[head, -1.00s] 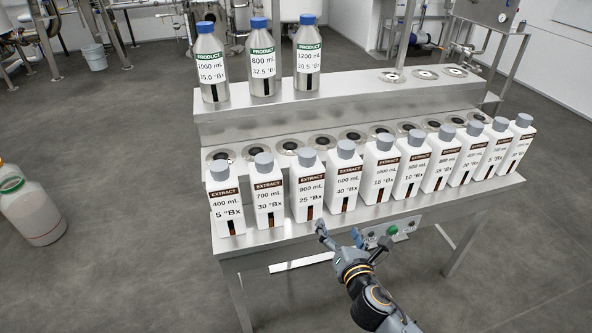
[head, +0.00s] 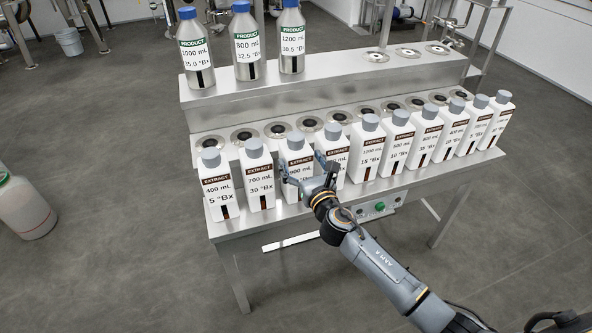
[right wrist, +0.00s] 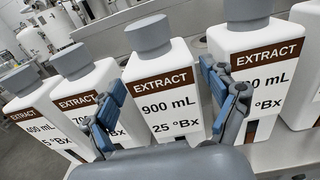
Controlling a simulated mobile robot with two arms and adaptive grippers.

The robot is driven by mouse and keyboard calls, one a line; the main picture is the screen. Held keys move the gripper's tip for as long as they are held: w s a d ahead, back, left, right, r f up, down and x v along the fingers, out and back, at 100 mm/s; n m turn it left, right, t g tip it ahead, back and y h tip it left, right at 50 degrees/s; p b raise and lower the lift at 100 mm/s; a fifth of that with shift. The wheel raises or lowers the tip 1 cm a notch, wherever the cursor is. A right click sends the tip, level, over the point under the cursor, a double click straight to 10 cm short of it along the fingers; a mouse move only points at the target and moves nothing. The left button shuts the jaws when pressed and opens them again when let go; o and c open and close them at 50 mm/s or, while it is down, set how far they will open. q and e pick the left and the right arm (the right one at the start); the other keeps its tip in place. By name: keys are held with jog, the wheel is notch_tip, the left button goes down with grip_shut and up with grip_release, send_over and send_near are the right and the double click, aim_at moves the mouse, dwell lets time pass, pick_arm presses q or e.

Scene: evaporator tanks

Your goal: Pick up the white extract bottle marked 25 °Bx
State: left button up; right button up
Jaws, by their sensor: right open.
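The white extract bottle marked 25 °Bx, 900 mL (head: 296,159), stands upright in the front row on the steel bench, third from the left, with a grey cap. It fills the middle of the right wrist view (right wrist: 165,100). My right gripper (head: 306,177) is open in front of this bottle. In the right wrist view its two fingers (right wrist: 168,100) show left and right of the bottle's label, with no grip on it. In the head view the gripper hides the lower part of the label. My left gripper is not in view.
The 30 °Bx bottle (head: 258,178) stands close on the left and another extract bottle (head: 333,150) close on the right. Several more extract bottles continue right. Three product bottles (head: 246,48) stand on the raised shelf (head: 330,80). A green button (head: 380,207) is on the bench front.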

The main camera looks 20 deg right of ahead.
aim_at(295, 150)
jog(key=w, duration=0.4)
jog(key=shift+a, duration=0.15)
jog(key=c, duration=1.6)
jog(key=shift+w+r, duration=0.1)
jog(key=shift+r, duration=0.1)
